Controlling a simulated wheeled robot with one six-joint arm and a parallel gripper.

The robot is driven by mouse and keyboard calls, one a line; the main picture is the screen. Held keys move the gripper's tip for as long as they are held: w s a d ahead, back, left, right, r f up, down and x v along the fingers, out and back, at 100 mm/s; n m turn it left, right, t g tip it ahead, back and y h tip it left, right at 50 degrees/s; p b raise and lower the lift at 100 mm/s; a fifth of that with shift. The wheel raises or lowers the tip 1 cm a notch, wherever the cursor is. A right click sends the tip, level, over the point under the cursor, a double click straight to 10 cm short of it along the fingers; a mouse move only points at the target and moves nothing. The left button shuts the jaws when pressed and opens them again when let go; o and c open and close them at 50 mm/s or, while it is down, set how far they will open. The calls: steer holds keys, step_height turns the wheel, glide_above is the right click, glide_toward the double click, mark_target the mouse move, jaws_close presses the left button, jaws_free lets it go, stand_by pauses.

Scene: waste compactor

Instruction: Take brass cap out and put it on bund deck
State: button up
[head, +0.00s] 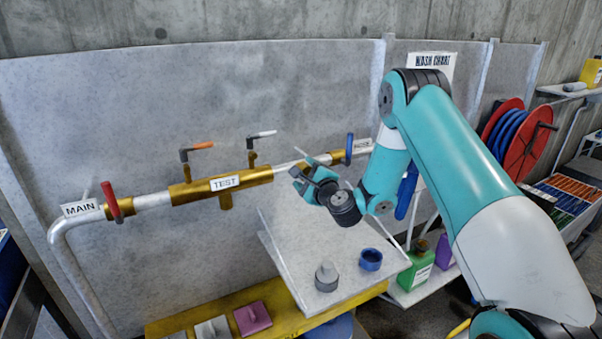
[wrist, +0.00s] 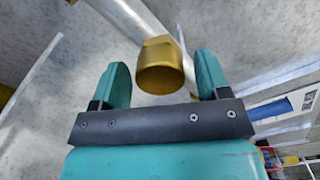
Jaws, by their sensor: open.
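In the wrist view, a brass cap (wrist: 160,78) with a hex body and a round end facing the camera stands between my fingers, beside a grey pipe. A gap shows on both sides of it. My gripper (wrist: 163,75) is open around it. In the head view, my gripper (head: 299,179) is at the right part of the pipe run, below and left of the blue-handled valve (head: 349,148); the cap is not clearly visible there. A yellow-edged deck (head: 320,322) at the bottom may be the bund deck; I cannot tell for sure.
A grey board (head: 300,258) below my gripper carries a grey fitting (head: 326,277) and a blue ring (head: 370,259). A purple block (head: 252,318) and a white block (head: 212,328) sit on the yellow deck. A brass TEST section (head: 205,188) with two levers lies left.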

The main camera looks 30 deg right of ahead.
steer(key=c, duration=0.9)
steer(key=shift+o, duration=1.4)
steer(key=shift+c, duration=1.2)
steer(key=n+b, duration=0.2)
steer(key=shift+f+n, duration=0.15)
steer(key=shift+n, duration=0.15)
steer(key=shift+n+b, duration=0.7)
steer(key=shift+n, duration=0.6)
steer(key=shift+n+b, duration=0.95)
steer(key=shift+n, duration=0.05)
steer(key=shift+n+b, duration=0.9)
steer(key=shift+n, duration=0.7)
